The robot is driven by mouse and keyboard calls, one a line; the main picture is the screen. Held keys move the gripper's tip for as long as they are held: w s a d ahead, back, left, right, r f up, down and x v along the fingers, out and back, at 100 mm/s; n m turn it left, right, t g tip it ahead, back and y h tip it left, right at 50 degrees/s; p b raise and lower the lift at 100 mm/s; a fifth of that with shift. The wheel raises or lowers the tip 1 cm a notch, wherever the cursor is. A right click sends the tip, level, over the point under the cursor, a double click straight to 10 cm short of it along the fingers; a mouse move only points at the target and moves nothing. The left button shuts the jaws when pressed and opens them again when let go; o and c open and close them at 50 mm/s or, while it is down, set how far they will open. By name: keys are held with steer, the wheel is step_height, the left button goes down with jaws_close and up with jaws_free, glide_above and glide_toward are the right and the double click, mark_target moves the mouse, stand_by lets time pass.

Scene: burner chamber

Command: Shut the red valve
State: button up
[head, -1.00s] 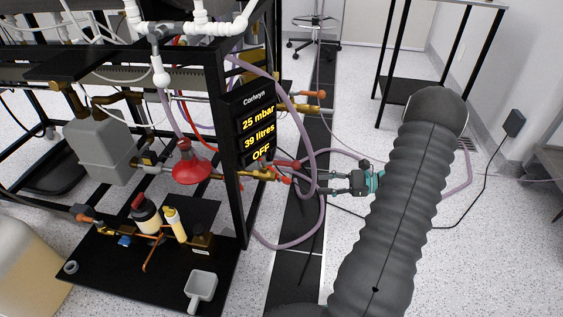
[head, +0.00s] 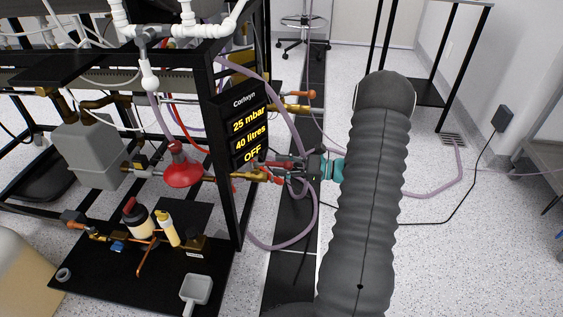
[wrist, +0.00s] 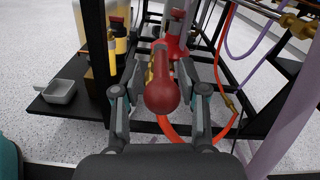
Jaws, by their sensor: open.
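The red valve has a red lever handle with a rounded end; it shows in the head view (head: 278,164) beside the frame's right post and large in the wrist view (wrist: 162,95). Its brass body (head: 252,174) sits on the pipe behind the post. My gripper (wrist: 161,72) is open, with one finger on each side of the red handle. In the head view my gripper (head: 297,171) reaches in from the right at the handle. I cannot tell whether either finger touches it.
A black display (head: 250,127) reads 25 mbar, 40 litres, OFF. A red cone-shaped part (head: 183,168) stands behind the post. Purple hoses (head: 312,215) loop close around my gripper. A black post (wrist: 97,55) stands left of my fingers.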

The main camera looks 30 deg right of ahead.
mark_target(273, 164)
steer(key=shift+x, duration=1.35)
steer(key=shift+c, duration=0.2)
